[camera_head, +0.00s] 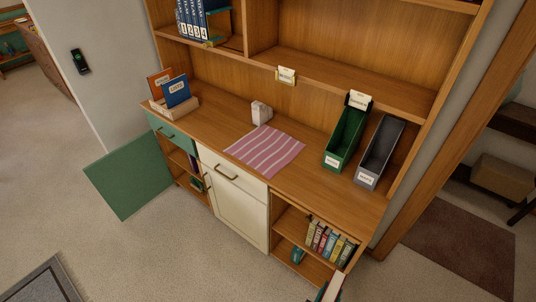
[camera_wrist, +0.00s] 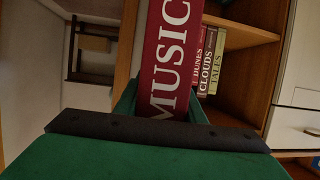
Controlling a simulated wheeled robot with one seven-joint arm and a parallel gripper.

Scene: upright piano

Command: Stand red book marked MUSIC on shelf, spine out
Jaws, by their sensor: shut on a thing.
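The red book (camera_wrist: 166,55) shows white MUSIC lettering along its spine, which faces the wrist camera. My gripper (camera_wrist: 160,112) is green with a dark bar and is shut on the book's near end. In the head view the book (camera_head: 336,286) shows only partly at the bottom edge, with pale page edges. The lower right shelf compartment (camera_head: 287,222) holds a row of books (camera_head: 330,241). In the wrist view, books marked DUNES, CLOUDS and TALES (camera_wrist: 209,62) stand just right of the red book. I cannot tell whether the red book touches them.
A teal object (camera_head: 298,256) lies on the lower board. A white cabinet door (camera_head: 233,205) is left of the compartment. Green and grey file holders (camera_head: 345,140), a striped cloth (camera_head: 265,150) and a small white box (camera_head: 261,112) are on the counter. Open floor lies in front.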

